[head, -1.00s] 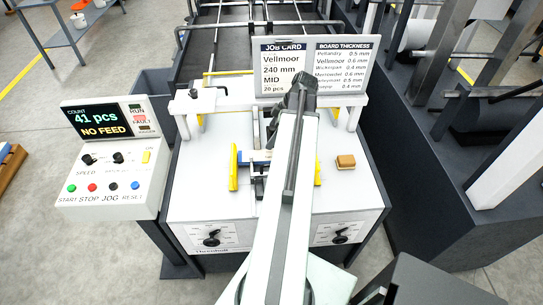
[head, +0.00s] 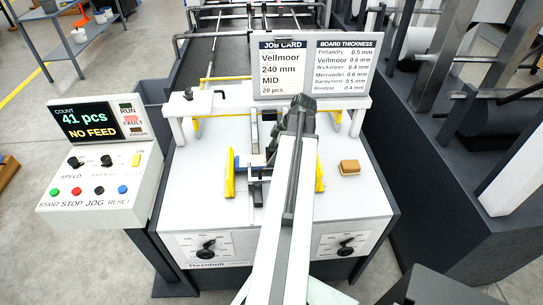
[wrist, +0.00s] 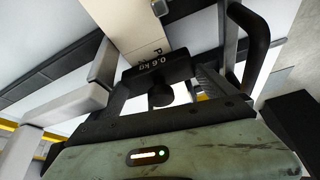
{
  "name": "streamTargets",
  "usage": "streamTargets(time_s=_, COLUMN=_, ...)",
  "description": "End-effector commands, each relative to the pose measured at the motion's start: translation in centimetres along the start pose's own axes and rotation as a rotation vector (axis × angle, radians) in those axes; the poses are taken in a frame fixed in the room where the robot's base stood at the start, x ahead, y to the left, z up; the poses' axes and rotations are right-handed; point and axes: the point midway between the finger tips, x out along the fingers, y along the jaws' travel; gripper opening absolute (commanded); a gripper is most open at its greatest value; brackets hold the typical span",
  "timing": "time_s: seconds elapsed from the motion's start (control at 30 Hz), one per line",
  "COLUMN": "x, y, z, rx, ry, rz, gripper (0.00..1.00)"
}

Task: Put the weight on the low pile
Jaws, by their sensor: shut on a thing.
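In the wrist view my gripper (wrist: 163,72) is shut on a dark weight (wrist: 155,71) marked 0.6 kg, with a round knob toward the camera. Beyond the weight lies a pale, cardboard-coloured strip with dark lettering (wrist: 136,28); I cannot tell whether it is the low pile, or whether the weight touches it. No pile is clearly visible there.
A control console (head: 95,160) stands left, reading 41 pcs and NO FEED. The job card (head: 283,70) and thickness board (head: 346,68) stand behind my arm. Dark machinery borders the right.

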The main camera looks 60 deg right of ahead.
Motion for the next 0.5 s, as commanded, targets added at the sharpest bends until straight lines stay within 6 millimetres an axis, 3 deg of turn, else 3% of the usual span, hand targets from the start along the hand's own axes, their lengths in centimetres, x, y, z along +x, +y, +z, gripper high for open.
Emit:
streamTargets(time_s=0.1, x=0.40, y=0.00, z=0.13, rx=0.000, ry=0.001, rz=0.000, gripper=0.23)
streamTargets(time_s=0.13, x=0.27, y=0.00, z=0.09, rx=0.000, ry=0.000, rz=0.000, gripper=1.00)
streamTargets(time_s=0.5, x=-0.47, y=-0.01, z=-0.20, rx=-0.001, ry=0.000, rz=0.000, gripper=1.00)
